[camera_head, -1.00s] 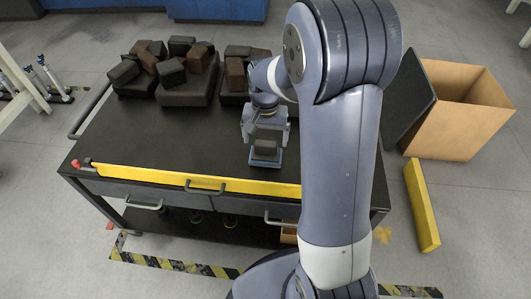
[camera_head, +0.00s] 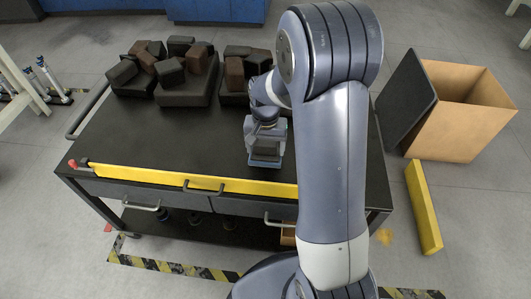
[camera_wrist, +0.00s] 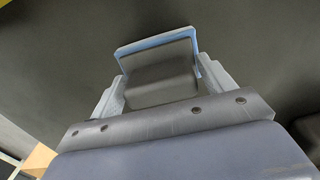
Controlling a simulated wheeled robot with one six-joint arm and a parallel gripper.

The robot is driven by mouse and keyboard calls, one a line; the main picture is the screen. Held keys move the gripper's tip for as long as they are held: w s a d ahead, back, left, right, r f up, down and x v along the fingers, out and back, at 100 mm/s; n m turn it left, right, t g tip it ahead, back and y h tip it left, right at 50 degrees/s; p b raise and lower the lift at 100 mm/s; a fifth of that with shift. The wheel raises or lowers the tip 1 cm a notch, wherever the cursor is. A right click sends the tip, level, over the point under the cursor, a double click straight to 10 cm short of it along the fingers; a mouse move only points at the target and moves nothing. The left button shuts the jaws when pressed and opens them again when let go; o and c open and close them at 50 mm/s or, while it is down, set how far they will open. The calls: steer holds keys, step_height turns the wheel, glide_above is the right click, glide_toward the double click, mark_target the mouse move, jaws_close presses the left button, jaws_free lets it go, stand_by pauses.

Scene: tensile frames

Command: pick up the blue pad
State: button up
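The blue pad (camera_head: 265,162) shows as a pale blue edge below my gripper on the dark cart top. In the wrist view it shows as a blue rim (camera_wrist: 157,43) along the far side and right end of a dark grey block. My gripper (camera_wrist: 165,85) is over it, pointing down, with its pale fingers far apart, one at each end of the dark block. I cannot tell whether the fingers press on it. In the head view my gripper (camera_head: 265,147) hides much of the pad.
Several dark and brown foam blocks (camera_head: 190,85) stand in piles at the back of the cart (camera_head: 150,150). A yellow bar (camera_head: 150,177) runs along its front edge. An open cardboard box (camera_head: 450,120) stands on the floor at right. The cart's left middle is clear.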

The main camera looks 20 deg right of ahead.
steer(key=c, duration=0.3)
steer(key=shift+c, duration=0.3)
step_height(320, 180, up, 10)
steer(key=p, duration=0.2)
steer(key=shift+f+p, duration=0.25)
steer(key=shift+p, duration=0.1)
steer(key=shift+r, duration=0.2)
steer(key=shift+c, duration=0.2)
steer(key=c, duration=0.4)
